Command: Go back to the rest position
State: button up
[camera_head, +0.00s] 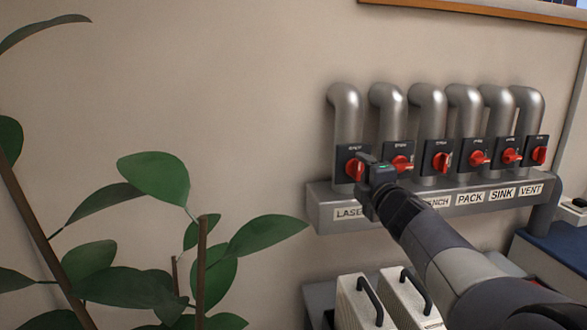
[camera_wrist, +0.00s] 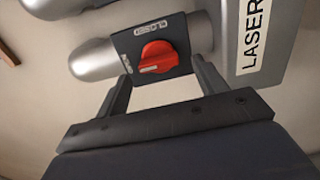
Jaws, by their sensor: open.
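My gripper (camera_head: 370,165) is in front of the leftmost pipe in the head view, close to its red rotary knob (camera_head: 353,168). In the wrist view my gripper (camera_wrist: 160,88) is open, with one dark finger on each side below the red knob (camera_wrist: 158,57). The knob sits on a black plate (camera_wrist: 180,67) with a "CLOSED" label at its upper edge. The fingers appear apart from the knob, with nothing between them. The label "LASER" (camera_wrist: 256,42) shows beside the plate.
Several grey pipes (camera_head: 428,98) with red knobs stand along the wall above a labelled manifold (camera_head: 325,214). Two pale canisters with dark handles (camera_head: 358,300) stand below. A leafy plant (camera_head: 155,178) fills the left. The wall between plant and pipes is clear.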

jog(key=shift+w+a, duration=0.15)
jog(key=shift+w, duration=0.7)
jog(key=shift+w+r+m+p, duration=0.1)
jog(key=shift+r+m+p, duration=0.05)
jog(key=shift+m+p, duration=0.4)
jog(key=shift+r+m+p, duration=0.15)
jog(key=shift+m+p, duration=0.6)
jog(key=shift+m, duration=0.5)
jog(key=m+p, duration=0.2)
jog(key=m, duration=0.1)
jog(key=shift+r+m, duration=0.1)
jog(key=shift+m, duration=0.3)
jog(key=m+p, duration=0.5)
jog(key=m, duration=0.1)
jog(key=m+p, duration=0.1)
jog(key=p, duration=0.1)
jog(key=m+p, duration=0.2)
jog(key=shift+d+m, duration=0.2)
jog(key=shift+m, duration=0.1)
jog(key=shift+m+p, duration=0.5)
jog(key=shift+p, duration=0.15)
jog(key=shift+f, duration=0.25)
